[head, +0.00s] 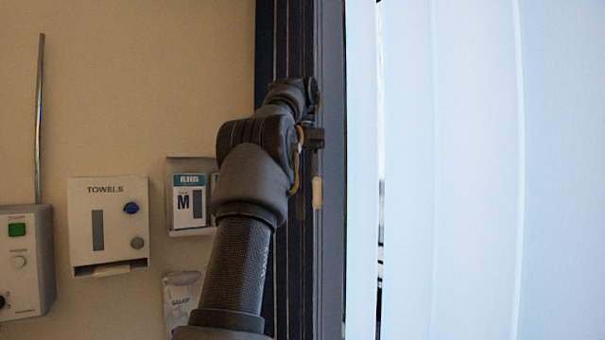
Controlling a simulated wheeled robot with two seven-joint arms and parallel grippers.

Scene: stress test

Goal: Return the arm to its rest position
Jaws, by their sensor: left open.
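My left arm (240,240) reaches up and away from the bottom of the head view, in front of a dark vertical frame. My left gripper (314,138) is at its far end, small and partly hidden behind the wrist, close to the frame; its jaws are open. I cannot tell whether it touches the frame. Nothing shows held in it. My right gripper is not in view.
The dark frame (330,240) runs top to bottom beside pale vertical panels (460,170) on the right. On the beige wall at left are a towel dispenser (108,205), a glove box holder (190,205), a soap dispenser (180,295) and a control box (25,265).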

